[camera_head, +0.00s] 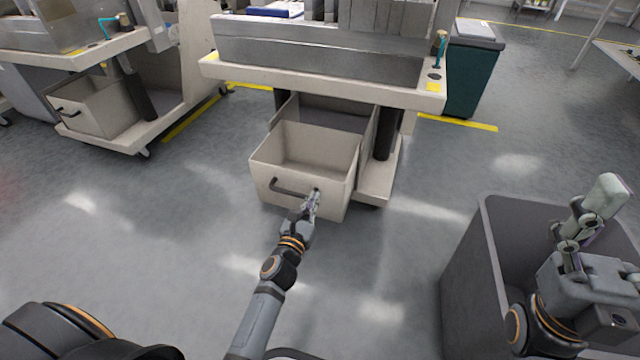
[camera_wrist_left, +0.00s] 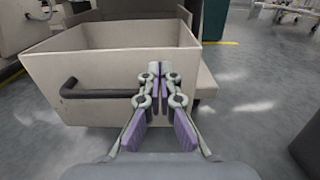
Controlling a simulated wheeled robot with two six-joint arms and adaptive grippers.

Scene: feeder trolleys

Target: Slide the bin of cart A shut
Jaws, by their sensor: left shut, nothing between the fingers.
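The beige bin (camera_head: 300,160) is pulled out toward me from under the middle trolley (camera_head: 330,80) and looks empty. Its dark handle (camera_head: 287,187) is on the front face. My left gripper (camera_head: 315,194) is shut and empty, at the right part of the bin's front, beside the handle's right end. In the left wrist view, the closed fingers (camera_wrist_left: 160,85) are in front of the bin's front panel (camera_wrist_left: 105,85), right of the handle (camera_wrist_left: 95,92). I cannot tell if the fingertips touch the panel. My right gripper (camera_head: 597,205) is at the right, over a grey container.
The open grey container (camera_head: 470,260) stands at the lower right. Another trolley (camera_head: 100,45) with a beige bin (camera_head: 95,110) stands at the left. A dark green cabinet (camera_head: 472,75) stands behind the middle trolley. Floor left of the bin is clear.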

